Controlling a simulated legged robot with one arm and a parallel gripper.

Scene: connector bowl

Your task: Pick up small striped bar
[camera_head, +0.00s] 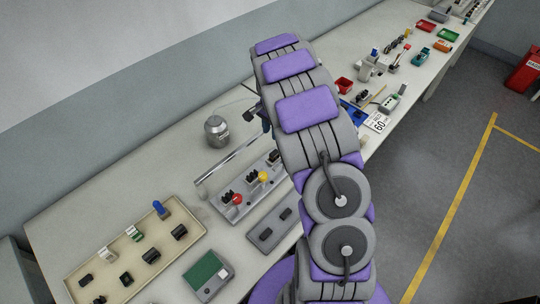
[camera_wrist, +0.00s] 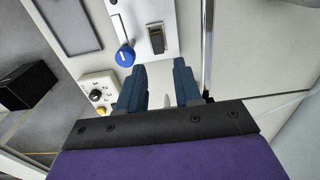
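I cannot make out a small striped bar in either view. My gripper (camera_wrist: 159,66) shows in the wrist view with its two dark blue fingers apart and nothing visible between them. It is over a pale surface, below a white panel (camera_wrist: 141,20) that carries a blue knob (camera_wrist: 124,56) and a black switch (camera_wrist: 156,38). In the head view my grey and purple arm reaches over the bench and hides most of my gripper and part of the bench.
In front are a panel with red (camera_head: 238,199) and yellow (camera_head: 263,177) knobs, a beige tray (camera_head: 185,234) of small parts and a green-topped device (camera_head: 205,272). Several small parts and bins lie beyond my arm, including a red bin (camera_head: 344,85).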

